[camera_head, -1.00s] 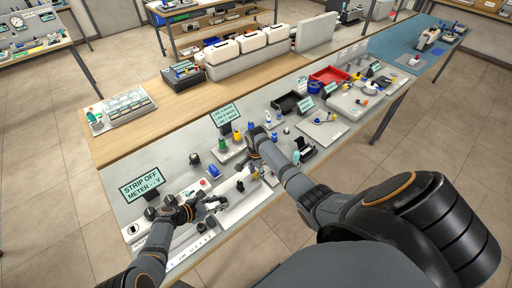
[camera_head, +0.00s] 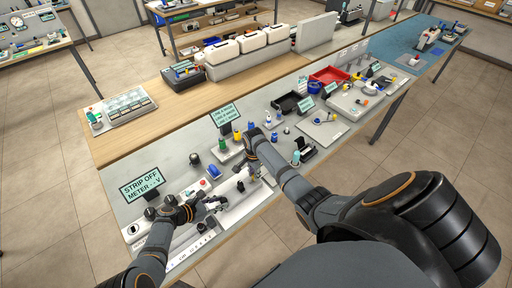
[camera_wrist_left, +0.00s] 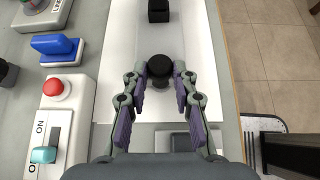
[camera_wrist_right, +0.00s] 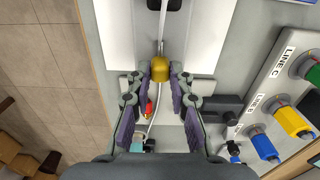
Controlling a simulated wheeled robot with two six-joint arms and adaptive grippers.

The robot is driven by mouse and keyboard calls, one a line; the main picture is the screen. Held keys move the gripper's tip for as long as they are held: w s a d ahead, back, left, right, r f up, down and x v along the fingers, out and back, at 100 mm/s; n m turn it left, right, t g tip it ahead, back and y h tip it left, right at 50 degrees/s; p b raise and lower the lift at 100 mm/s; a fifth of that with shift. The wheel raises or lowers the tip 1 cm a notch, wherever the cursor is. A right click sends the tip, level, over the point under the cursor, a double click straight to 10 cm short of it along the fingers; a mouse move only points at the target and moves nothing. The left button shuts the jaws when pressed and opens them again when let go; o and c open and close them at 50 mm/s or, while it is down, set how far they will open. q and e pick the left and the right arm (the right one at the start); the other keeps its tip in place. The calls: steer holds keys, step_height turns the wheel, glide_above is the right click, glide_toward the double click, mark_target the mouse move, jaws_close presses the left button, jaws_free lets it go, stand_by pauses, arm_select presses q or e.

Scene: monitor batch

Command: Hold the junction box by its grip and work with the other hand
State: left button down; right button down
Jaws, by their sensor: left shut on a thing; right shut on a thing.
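In the left wrist view, the fingers of my left gripper (camera_wrist_left: 160,90) are closed around a round black knob-like grip (camera_wrist_left: 159,66), above a white surface (camera_wrist_left: 207,70) that seems to belong to the junction box. In the head view, my left gripper (camera_head: 212,204) is low over the bench at the left. In the right wrist view, my right gripper (camera_wrist_right: 160,74) is shut on a yellow cylindrical piece (camera_wrist_right: 160,69). A pale cable (camera_wrist_right: 162,25) runs by it, and a small red part (camera_wrist_right: 149,108) lies below.
A sign (camera_head: 141,186) reading "STRIP OFF METER" stands at the left. A red button (camera_wrist_left: 57,88) and a blue block (camera_wrist_left: 54,46) are beside my left gripper. A panel marked LINE C (camera_wrist_right: 285,67) with coloured plugs is beside my right. Black and red trays (camera_head: 328,75) lie farther along.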

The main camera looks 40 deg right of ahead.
mark_target(253, 183)
steer(key=shift+s+a+f, duration=0.25)
steer(key=shift+s+a, duration=0.1)
steer(key=shift+a, duration=0.35)
stand_by(0.4)
steer(key=c, duration=1.1)
jaws_free()
steer(key=shift+r, duration=0.1)
steer(key=shift+r, duration=0.2)
steer(key=r, duration=1.2)
steer(key=shift+s, duration=0.25)
